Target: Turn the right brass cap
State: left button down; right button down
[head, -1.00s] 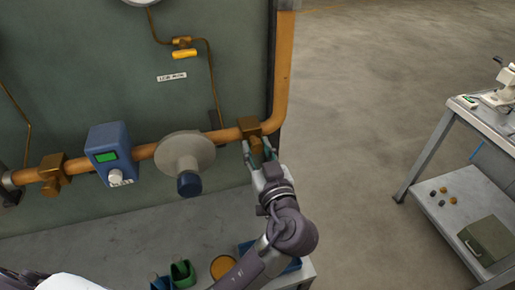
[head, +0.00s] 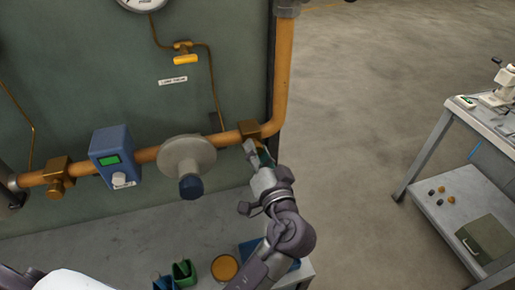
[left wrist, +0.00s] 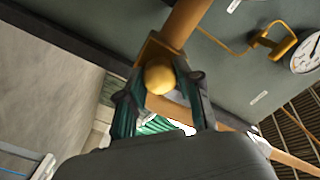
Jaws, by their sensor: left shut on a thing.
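The right brass cap (left wrist: 160,78) shows in the left wrist view as a rounded brass end between my two fingers. It sits on a square brass fitting (head: 250,129) at the right end of the orange pipe, just before the bend. My left gripper (head: 260,154) is shut on the cap, one finger on each side. In the head view the fingers and wrist hide most of the cap. The left brass cap (head: 55,192) is on a similar fitting at the far left of the pipe. My right gripper is in neither view.
Along the orange pipe (head: 222,139) are a blue box (head: 112,150) with a green display and a grey flange with a dark blue knob (head: 190,187). A low bench with bins stands below. A metal table (head: 435,150) is at right, with open floor between.

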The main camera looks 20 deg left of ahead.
pick_arm(q)
jog(key=shift+m+p, duration=3.35)
jog(key=shift+m, duration=2.65)
jog(key=c, duration=0.8)
grip_release()
jog(key=shift+o, duration=0.2)
jog(key=v, duration=0.7)
jog(key=shift+s+d, duration=0.2)
